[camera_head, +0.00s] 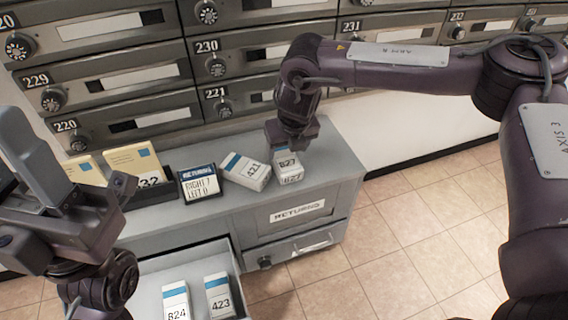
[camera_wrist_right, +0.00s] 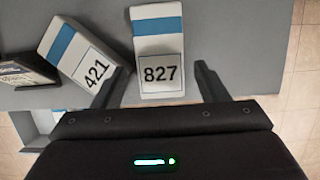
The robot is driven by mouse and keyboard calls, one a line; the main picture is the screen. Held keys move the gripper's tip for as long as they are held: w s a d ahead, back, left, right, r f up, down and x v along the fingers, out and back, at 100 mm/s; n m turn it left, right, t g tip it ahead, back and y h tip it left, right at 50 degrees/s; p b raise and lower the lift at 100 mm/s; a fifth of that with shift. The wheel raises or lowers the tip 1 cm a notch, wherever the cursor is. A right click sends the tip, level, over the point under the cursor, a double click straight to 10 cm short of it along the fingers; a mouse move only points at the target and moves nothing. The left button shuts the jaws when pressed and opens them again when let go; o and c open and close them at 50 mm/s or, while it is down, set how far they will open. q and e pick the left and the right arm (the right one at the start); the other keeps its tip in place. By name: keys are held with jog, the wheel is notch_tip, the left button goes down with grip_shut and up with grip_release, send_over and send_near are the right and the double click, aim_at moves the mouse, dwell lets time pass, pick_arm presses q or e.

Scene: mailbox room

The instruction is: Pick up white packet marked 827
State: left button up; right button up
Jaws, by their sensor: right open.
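The white packet marked 827 (camera_head: 289,170) has a blue band and lies on the grey cabinet top, at its right part. It also shows in the right wrist view (camera_wrist_right: 159,50), with its label between my open fingers. My right gripper (camera_head: 291,145) is above the packet, pointing down, and hides part of it in the head view. In the right wrist view the open fingers (camera_wrist_right: 160,88) are on either side of its near end, with gaps. My left gripper (camera_head: 95,190) is at the left of the head view, its jaw gap unclear.
A packet marked 421 (camera_head: 246,171) lies tilted just left of 827. Left of it stand a small framed sign (camera_head: 199,184) and yellow envelopes (camera_head: 133,161). An open drawer (camera_head: 153,271) below holds packets 824 (camera_head: 176,301) and 423 (camera_head: 219,295). Mailboxes (camera_head: 150,75) rise behind.

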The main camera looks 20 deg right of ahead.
aim_at(285, 157)
jog(key=b+x, duration=0.1)
jog(key=x, duration=0.1)
jog(key=b+x, duration=0.1)
jog(key=x, duration=0.1)
jog(key=shift+w+f, duration=0.3)
jog(key=shift+r, duration=0.1)
jog(key=c, duration=0.8)
